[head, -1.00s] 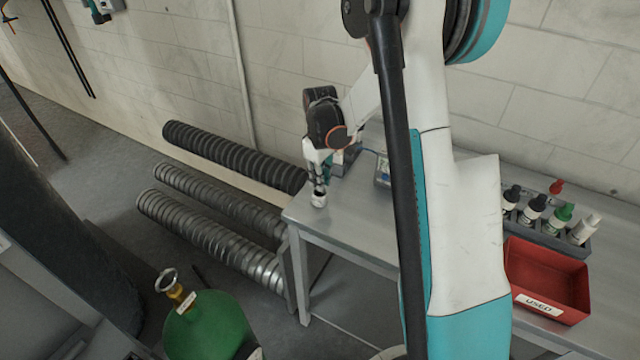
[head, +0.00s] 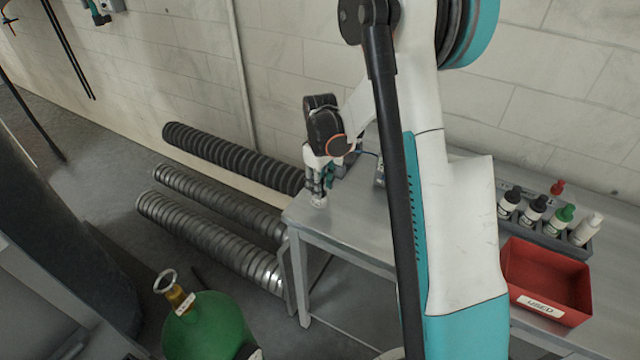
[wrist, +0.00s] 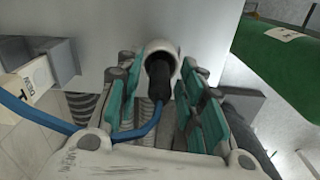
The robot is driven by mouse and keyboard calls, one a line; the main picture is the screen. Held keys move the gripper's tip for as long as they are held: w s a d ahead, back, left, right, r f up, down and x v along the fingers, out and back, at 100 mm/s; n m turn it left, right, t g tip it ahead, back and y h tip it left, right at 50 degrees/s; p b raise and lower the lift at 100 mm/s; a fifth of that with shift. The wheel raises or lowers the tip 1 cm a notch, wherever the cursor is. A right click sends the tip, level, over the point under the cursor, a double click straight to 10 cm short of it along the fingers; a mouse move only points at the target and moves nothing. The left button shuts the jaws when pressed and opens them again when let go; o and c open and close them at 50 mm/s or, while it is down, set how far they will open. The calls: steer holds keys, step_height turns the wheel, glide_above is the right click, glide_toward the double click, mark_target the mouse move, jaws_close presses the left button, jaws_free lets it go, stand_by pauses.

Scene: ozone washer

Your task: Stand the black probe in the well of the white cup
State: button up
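The white cup (wrist: 174,57) stands near the left end of the table; it shows small under my gripper in the head view (head: 319,202). The black probe (wrist: 158,76) is within the cup's round opening in the wrist view, with its blue cable (wrist: 140,132) looping back to the left. How deep the probe sits is hidden. My gripper (wrist: 160,88) has its teal-padded fingers apart on either side of the probe, with gaps visible. In the head view my gripper (head: 319,184) is just above the cup.
The grey table (head: 345,220) has bare surface around the cup. A red bin (head: 545,280) marked USED and a rack of bottles (head: 550,228) are at the right. A green cylinder (head: 208,328) stands on the floor in front. A grey holder (wrist: 62,62) is left in the wrist view.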

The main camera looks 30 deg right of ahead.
step_height(320, 180, up, 12)
steer(key=p, duration=0.2)
steer(key=s+a+r+m+t, duration=0.25)
steer(key=s+a+r, duration=0.45)
steer(key=s+r, duration=0.35)
steer(key=s+a+r+m+t, duration=0.1)
steer(key=s+a+t, duration=0.1)
steer(key=s, duration=0.5)
steer(key=s+a+m+t, duration=0.1)
steer(key=s+a+t, duration=0.1)
steer(key=s, duration=0.4)
steer(key=shift+s+a+r+m+t, duration=0.35)
steer(key=shift+a+r, duration=0.05)
steer(key=shift+a, duration=0.25)
step_height(320, 180, down, 9)
steer(key=b, duration=0.8)
steer(key=shift+b, duration=0.4)
